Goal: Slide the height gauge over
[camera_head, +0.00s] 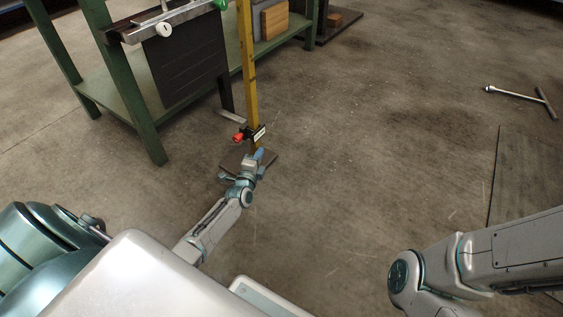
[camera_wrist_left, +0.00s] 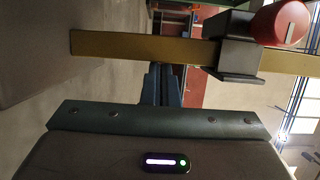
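The height gauge is a tall yellow post (camera_head: 247,70) standing upright on a dark base plate (camera_head: 268,160) on the floor. A black slider with a white label (camera_head: 258,133) and a red knob (camera_head: 238,137) sits low on it. In the left wrist view, the yellow bar (camera_wrist_left: 140,46) runs across the picture, with the black slider (camera_wrist_left: 238,50) and red knob (camera_wrist_left: 280,22) right of my fingers. My left gripper (camera_head: 259,154) is just below the slider by the post. Its blue fingers (camera_wrist_left: 161,84) look close together, with nothing visible between them. My right gripper is out of view.
A green workbench (camera_head: 125,85) with a dark hanging panel (camera_head: 187,60) stands left of the post. A wooden block (camera_head: 274,20) is on its lower shelf. The middle floor is clear.

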